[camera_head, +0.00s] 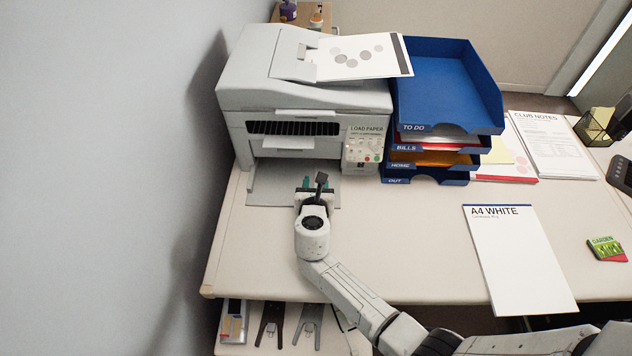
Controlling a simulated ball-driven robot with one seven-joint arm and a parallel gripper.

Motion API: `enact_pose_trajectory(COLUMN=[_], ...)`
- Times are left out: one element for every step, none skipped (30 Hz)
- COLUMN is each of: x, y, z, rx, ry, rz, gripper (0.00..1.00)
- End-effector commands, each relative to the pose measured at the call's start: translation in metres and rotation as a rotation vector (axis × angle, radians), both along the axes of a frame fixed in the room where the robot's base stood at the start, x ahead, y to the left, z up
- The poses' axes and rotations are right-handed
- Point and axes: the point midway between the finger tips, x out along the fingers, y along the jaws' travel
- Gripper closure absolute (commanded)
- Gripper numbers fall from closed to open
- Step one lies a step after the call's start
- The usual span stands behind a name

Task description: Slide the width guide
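The grey and white printer (290,95) stands at the back left of the desk. Its grey paper tray (268,182) sticks out at the front, low on the desk. My gripper (317,187) is over the right part of this tray, pointing toward the printer. Teal finger parts show at its end, with a small dark upright piece between or just beyond them. I cannot tell if that piece is the width guide or part of my gripper. No width guide is clearly visible; my gripper hides part of the tray.
Blue stacked letter trays (450,75) stand right of the printer. A pack marked A4 WHITE (515,260) lies at the front right, with a seed packet (607,249) beyond it. The desk is clear between my arm and the A4 pack. A wall bounds the left.

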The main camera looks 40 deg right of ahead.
Motion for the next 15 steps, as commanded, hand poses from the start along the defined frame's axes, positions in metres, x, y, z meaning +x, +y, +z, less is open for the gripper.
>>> enact_pose_trajectory(x=[0.0039, 0.0053, 0.0073, 0.0086, 0.0095, 0.0102, 0.0105, 0.0108, 0.0109, 0.0109, 0.0109, 0.0109, 0.0108, 0.0108, 0.0108], y=[-0.0043, -0.0062, -0.0082, -0.0093, -0.0101, -0.0109, -0.0113, -0.0115, -0.0117, -0.0117, -0.0116, -0.0115, -0.0116, -0.0115, -0.0115], z=[-0.0029, -0.0041, -0.0049, -0.0052, -0.0056, -0.0063, -0.0066, -0.0069, -0.0069, -0.0069, -0.0068, -0.0068, -0.0067, -0.0066, -0.0066], rx=[-0.001, -0.001, -0.001, 0.0, 0.0, 0.0, 0.001, 0.001, 0.001, 0.001, 0.001, 0.001, 0.001, 0.001, 0.001], ry=[0.001, 0.001, 0.001, 0.0, 0.0, 0.0, 0.0, 0.0, 0.0, 0.0, 0.0, 0.0, 0.0, 0.0, 0.0], rz=[-0.002, -0.002, -0.002, -0.002, -0.001, -0.001, -0.001, -0.001, -0.001, -0.001, 0.0, 0.0, 0.0, 0.0, -0.001], gripper=[0.6, 0.6, 0.6, 0.6, 0.6, 0.6, 0.6, 0.6, 0.6, 0.6, 0.6, 0.6, 0.6, 0.6, 0.61])
